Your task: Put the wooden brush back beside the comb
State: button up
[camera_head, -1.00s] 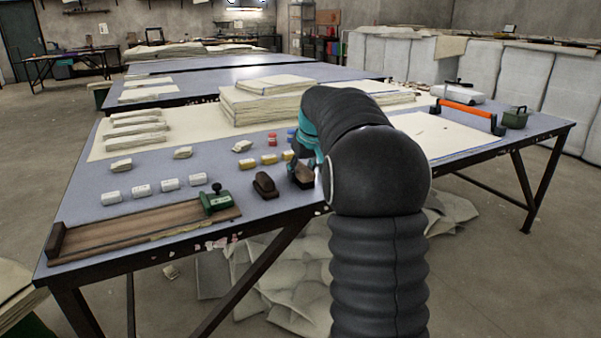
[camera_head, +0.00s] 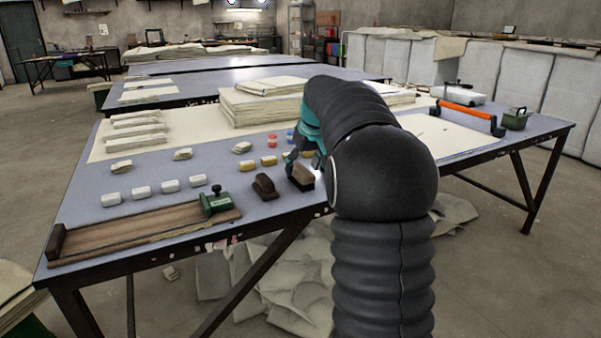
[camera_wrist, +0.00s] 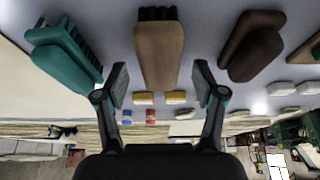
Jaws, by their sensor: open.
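The wooden brush (camera_wrist: 158,52), mid-brown with dark bristles at one end, lies on the table between the spread fingers of my gripper (camera_wrist: 159,80) in the wrist view. My gripper is open, with a gap visible on both sides of the brush. The brush (camera_head: 301,177) also shows at the table's near edge in the head view. The teal comb (camera_wrist: 68,52), with teeth along one side, lies beside the brush, apart from it. In the head view my arm hides the comb.
A dark brown wooden block (camera_wrist: 252,46) lies on the brush's other side; it also shows in the head view (camera_head: 265,187). Yellow pieces (camera_head: 268,160), white rolls (camera_head: 170,186) and a long wooden board (camera_head: 140,228) occupy the table (camera_head: 90,200). Stacked cloth (camera_head: 260,105) stands behind.

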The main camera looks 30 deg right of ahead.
jog(key=v, duration=0.8)
jog(key=shift+s+r+p, duration=0.1)
jog(key=shift+r+p, duration=0.15)
jog(key=shift+p, duration=0.1)
jog(key=s+a+f, duration=0.2)
jog(key=s+a, duration=1.2)
jog(key=s, duration=0.3)
jog(key=s+a+f, duration=0.3)
jog(key=s+f, duration=0.3)
jog(key=s, duration=0.2)
jog(key=s+a+f+t, duration=0.1)
jog(key=s+a+f, duration=0.1)
jog(key=s+f, duration=0.4)
jog(key=shift+s+a+f, duration=0.35)
jog(key=shift+s, duration=0.8)
